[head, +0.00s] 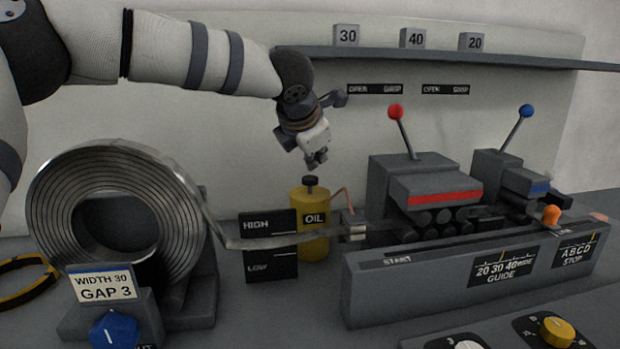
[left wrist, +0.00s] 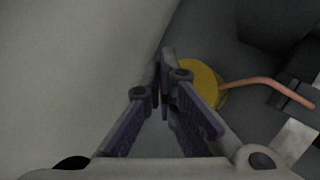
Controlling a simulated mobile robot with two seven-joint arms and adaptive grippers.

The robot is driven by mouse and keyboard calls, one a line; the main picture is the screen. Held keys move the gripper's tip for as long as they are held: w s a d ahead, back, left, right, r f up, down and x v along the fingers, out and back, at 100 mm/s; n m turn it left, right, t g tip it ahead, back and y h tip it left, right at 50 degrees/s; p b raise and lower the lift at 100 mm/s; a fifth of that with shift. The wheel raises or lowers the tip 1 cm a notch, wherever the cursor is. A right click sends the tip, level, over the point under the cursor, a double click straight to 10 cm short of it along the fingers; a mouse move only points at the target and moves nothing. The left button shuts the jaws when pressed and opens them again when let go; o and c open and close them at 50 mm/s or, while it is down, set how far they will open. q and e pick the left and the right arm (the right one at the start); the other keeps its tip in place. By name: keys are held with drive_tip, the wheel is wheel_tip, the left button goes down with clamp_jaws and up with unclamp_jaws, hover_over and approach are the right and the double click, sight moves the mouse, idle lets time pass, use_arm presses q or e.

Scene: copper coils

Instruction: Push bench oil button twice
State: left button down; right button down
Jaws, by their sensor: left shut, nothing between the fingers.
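A yellow oil can (head: 314,236) labelled OIL stands on the bench behind the metal strip. Its dark button (head: 310,182) is on top. My left gripper (head: 317,163) points down just above the button and is shut and empty, with a small gap showing between them. In the left wrist view, the shut fingertips (left wrist: 166,62) lie beside the yellow can top (left wrist: 203,82), partly covering it, and the button cannot be made out there. A copper-coloured spout (left wrist: 268,88) runs right from the can. My right gripper is not in view.
A metal coil (head: 50,215) stands at left, its strip running past the HIGH/LOW plate (head: 270,268) into the grey roller machine (head: 430,190). Red (head: 396,112) and blue (head: 526,111) levers rise at right. A shelf (head: 440,56) with number blocks is above.

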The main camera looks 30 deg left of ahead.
sight(314, 178)
use_arm(q)
drive_tip(key=shift+f, duration=0.1)
idle(0.3)
drive_tip(key=shift+f, duration=0.35)
drive_tip(key=shift+f, duration=1)
idle(0.9)
drive_tip(key=shift+r, duration=1.4)
drive_tip(key=shift+r, duration=2.5)
